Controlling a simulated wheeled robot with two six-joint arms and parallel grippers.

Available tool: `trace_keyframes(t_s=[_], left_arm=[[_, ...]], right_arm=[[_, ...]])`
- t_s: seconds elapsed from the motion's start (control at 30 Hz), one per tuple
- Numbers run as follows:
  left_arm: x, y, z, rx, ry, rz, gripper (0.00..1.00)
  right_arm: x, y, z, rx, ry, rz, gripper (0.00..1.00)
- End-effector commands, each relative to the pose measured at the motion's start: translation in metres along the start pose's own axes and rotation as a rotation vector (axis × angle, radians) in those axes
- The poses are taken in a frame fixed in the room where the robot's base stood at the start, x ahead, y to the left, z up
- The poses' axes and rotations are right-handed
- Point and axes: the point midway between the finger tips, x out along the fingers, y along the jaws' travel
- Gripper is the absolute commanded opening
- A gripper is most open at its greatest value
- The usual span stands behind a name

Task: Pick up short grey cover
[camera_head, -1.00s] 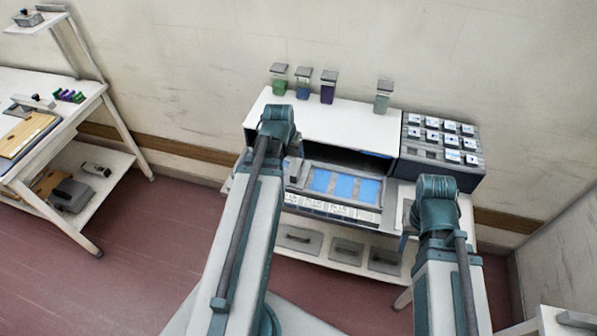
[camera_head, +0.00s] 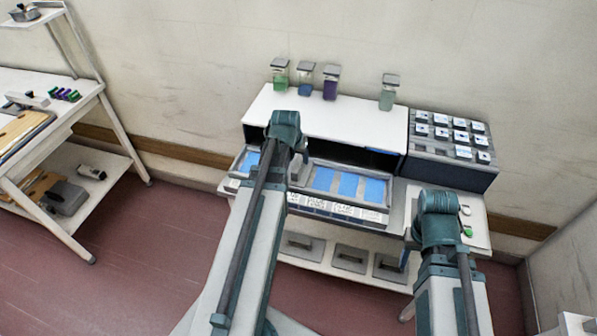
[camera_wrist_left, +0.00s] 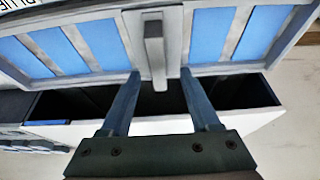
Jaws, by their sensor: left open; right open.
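A short grey cover (camera_wrist_left: 140,30) with a raised bar handle lies across the tray (camera_head: 345,206) at the tunnel mouth, between blue panels in the left wrist view. My left gripper (camera_wrist_left: 160,74) is open, with one finger on each side of the handle and nothing clamped. In the head view my left arm's wrist hides most of this cover. My right gripper (camera_head: 405,254) is open beside the right end of the bench, mostly hidden behind its own wrist. Similar grey pieces with handles (camera_head: 349,256) sit on the shelf below.
The white tunnel housing (camera_head: 325,122) stands behind the tray, with several coloured jars (camera_head: 331,82) above it. A dark rack of small labelled blocks (camera_head: 450,150) is at its right. A white side table (camera_head: 85,95) stands left, with clear red floor between.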

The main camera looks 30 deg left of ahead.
Motion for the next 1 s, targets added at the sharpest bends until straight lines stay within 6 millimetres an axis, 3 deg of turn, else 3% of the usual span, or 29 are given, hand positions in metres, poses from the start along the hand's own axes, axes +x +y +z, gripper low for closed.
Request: trace_keyframes(t_s=[0.03, 0.3, 0.6, 0.93, 1.0], left_arm=[[0.011, 0.001, 0.002, 0.001, 0.0, 0.0, 0.62], [0.043, 0.003, 0.002, 0.0, 0.0, 0.0, 0.62], [0.043, 0.003, 0.001, 0.0, 0.0, 0.0, 0.61], [0.043, 0.003, 0.001, 0.0, 0.0, 0.0, 0.01], [0.043, 0.003, 0.001, 0.0, 0.0, 0.0, 0.0]], right_arm=[[0.011, -0.001, -0.001, 0.0, 0.0, 0.0, 0.5], [0.041, -0.004, -0.002, 0.0, 0.0, 0.0, 0.5], [0.04, -0.004, -0.002, 0.0, 0.0, 0.0, 0.5], [0.04, -0.004, -0.002, 0.0, 0.0, 0.0, 0.5], [0.04, -0.004, -0.002, 0.0, 0.0, 0.0, 0.5]])
